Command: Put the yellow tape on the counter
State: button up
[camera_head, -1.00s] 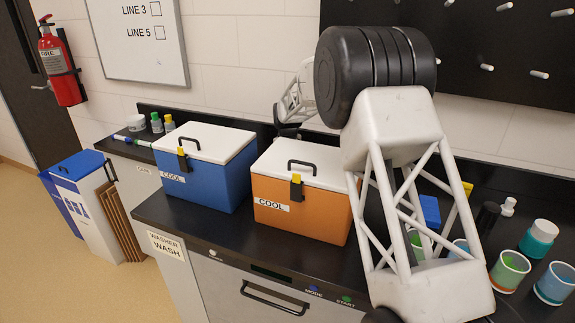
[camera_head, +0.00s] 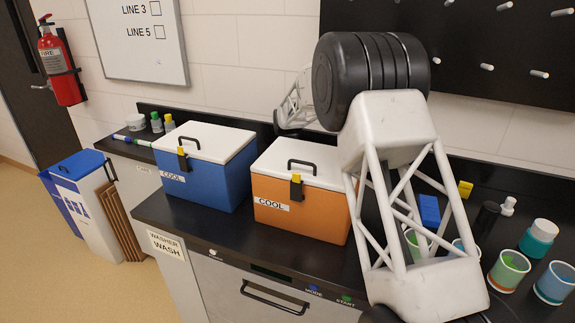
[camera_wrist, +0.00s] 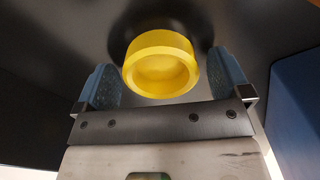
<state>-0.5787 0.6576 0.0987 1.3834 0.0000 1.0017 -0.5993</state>
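The yellow tape (camera_wrist: 160,76) shows in the wrist view as a short round roll with a recessed face, in front of a dark surface. My gripper (camera_wrist: 166,68) has one blue finger on each side of it. A thin gap shows at the right finger; at the left finger I cannot tell whether they touch. The fingers look open around the roll. In the head view the fingers and the tape are hidden behind the coolers and my arm. The black counter (camera_head: 225,228) runs across the head view.
A blue cooler (camera_head: 205,178) and an orange cooler (camera_head: 310,210) stand side by side on the counter; a blue wall is close at the right in the wrist view. Cups and bottles (camera_head: 509,270) crowd the right. Bare counter lies in front of the coolers.

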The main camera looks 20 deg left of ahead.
jog(key=shift+r, duration=0.15)
notch_tip(320, 180, up, 12)
dwell(0.8)
jog(key=shift+d+r, duration=0.1)
dwell(0.8)
jog(key=s+d+r+m, duration=0.2)
jog(key=s+d+r, duration=0.45)
jog(key=d, duration=0.55)
jog(key=s+d+r+m+t, duration=0.15)
jog(key=s+d+r, duration=0.45)
jog(key=d, duration=0.6)
jog(key=s+d+r+m, duration=0.35)
jog(key=s+d, duration=0.45)
jog(key=d, duration=0.4)
jog(key=s+d+m, duration=0.3)
jog(key=s+d, duration=1)
jog(key=s, duration=0.5)
jog(key=s+d+f+m, duration=0.2)
jog(key=s+d+f, duration=0.1)
jog(key=s, duration=0.6)
jog(key=s+d+f+m+t, duration=0.1)
jog(key=s+d+f, duration=0.3)
jog(key=s, duration=0.5)
jog(key=shift+d+f+m, duration=0.15)
jog(key=shift+f+m, duration=0.2)
jog(key=shift+m, duration=0.05)
